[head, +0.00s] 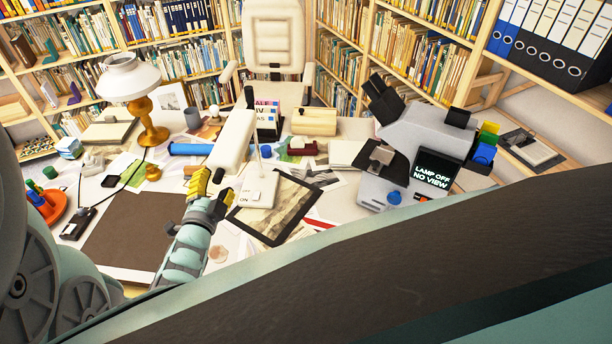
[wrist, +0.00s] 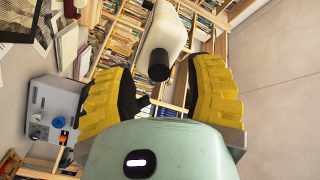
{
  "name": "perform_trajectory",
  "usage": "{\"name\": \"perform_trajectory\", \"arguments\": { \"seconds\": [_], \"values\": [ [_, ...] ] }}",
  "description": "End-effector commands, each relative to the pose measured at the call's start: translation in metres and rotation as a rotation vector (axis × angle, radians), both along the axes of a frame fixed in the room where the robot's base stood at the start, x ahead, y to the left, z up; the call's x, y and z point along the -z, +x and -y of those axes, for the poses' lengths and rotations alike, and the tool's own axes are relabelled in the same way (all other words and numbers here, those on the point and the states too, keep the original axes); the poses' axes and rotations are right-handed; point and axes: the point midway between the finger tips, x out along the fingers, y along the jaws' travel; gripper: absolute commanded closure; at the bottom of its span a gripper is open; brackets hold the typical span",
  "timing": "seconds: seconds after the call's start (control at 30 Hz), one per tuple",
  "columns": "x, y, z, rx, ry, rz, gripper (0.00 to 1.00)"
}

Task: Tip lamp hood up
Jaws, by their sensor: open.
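A cream desk lamp has a flat base (head: 258,190) marked ON, a thin stem and a long, bar-shaped hood (head: 233,140). The hood slants, its near end low by my gripper and a black piece at its far end. My gripper (head: 211,187) is open, with yellow ribbed fingers, at the hood's near end. In the wrist view the cream hood (wrist: 165,38) with a black end shows between and beyond the open fingers (wrist: 160,75). I cannot tell whether the fingers touch it.
A brass lamp with a white shade (head: 128,78) stands left. A framed print (head: 275,205) lies beside the base. A grey machine (head: 415,140) with a screen reading LAMP OFF NO VIEW stands right. A dark brown board (head: 135,238) lies left of my arm. Papers crowd the desk.

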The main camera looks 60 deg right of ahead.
Motion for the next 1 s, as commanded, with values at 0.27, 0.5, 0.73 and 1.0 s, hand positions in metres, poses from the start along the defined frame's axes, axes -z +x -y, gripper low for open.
{"name": "perform_trajectory", "arguments": {
  "seconds": [0.27, 0.5, 0.73, 1.0],
  "values": [
    [0.001, 0.008, 0.018, 0.005, 0.001, -0.001, 0.48],
    [0.001, 0.008, 0.019, 0.005, 0.001, -0.001, 0.48],
    [0.001, 0.008, 0.018, 0.003, 0.001, -0.001, 0.60],
    [0.001, 0.009, 0.018, 0.002, 0.001, -0.002, 0.88]
  ]
}}
